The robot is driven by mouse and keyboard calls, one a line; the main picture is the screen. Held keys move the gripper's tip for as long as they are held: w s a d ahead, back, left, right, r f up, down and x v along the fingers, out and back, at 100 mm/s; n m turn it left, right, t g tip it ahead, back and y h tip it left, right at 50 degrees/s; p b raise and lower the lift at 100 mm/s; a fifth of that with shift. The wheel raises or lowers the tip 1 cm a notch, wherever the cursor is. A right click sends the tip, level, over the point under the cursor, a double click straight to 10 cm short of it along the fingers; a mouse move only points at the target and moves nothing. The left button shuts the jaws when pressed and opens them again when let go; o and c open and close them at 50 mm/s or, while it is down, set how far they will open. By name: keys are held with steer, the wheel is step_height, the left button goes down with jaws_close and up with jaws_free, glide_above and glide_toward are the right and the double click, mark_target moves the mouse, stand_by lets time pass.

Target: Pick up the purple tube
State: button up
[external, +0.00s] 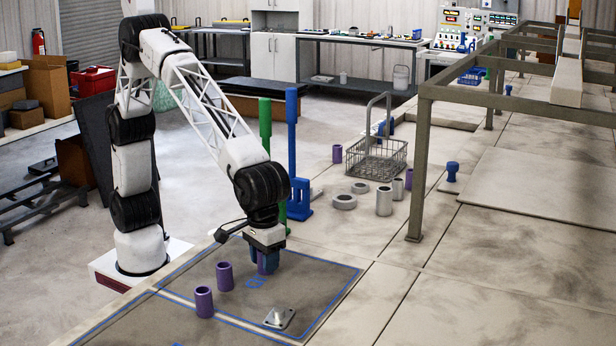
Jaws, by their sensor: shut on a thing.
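My gripper (264,268) points down over the dark mat (318,282) with the blue outline. It is shut on a purple tube (266,263), which shows between its fingers and stands roughly upright. I cannot tell whether the tube's lower end touches the mat. Two more purple tubes stand upright to the left of my gripper, one nearer it (224,277) and one closer to the camera (204,302).
A metal plate with a peg (279,318) lies in front of my gripper. A green post (265,130) and a blue post (292,150) stand behind it. A wire basket (378,160), grey cylinders (384,201) and rings (343,202) stand farther back. A metal frame (426,160) rises at right.

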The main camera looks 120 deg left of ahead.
steer(key=shift+r, duration=0.1)
steer(key=shift+r, duration=0.8)
step_height(320, 180, up, 2)
steer(key=s+a, duration=0.2)
steer(key=s, duration=0.3)
steer(key=s+a, duration=0.2)
steer(key=s, duration=0.3)
steer(key=s+a+r, duration=0.1)
steer(key=s, duration=0.4)
steer(key=shift+a+r, duration=0.1)
steer(key=shift+a, duration=0.3)
steer(key=shift+d, duration=0.15)
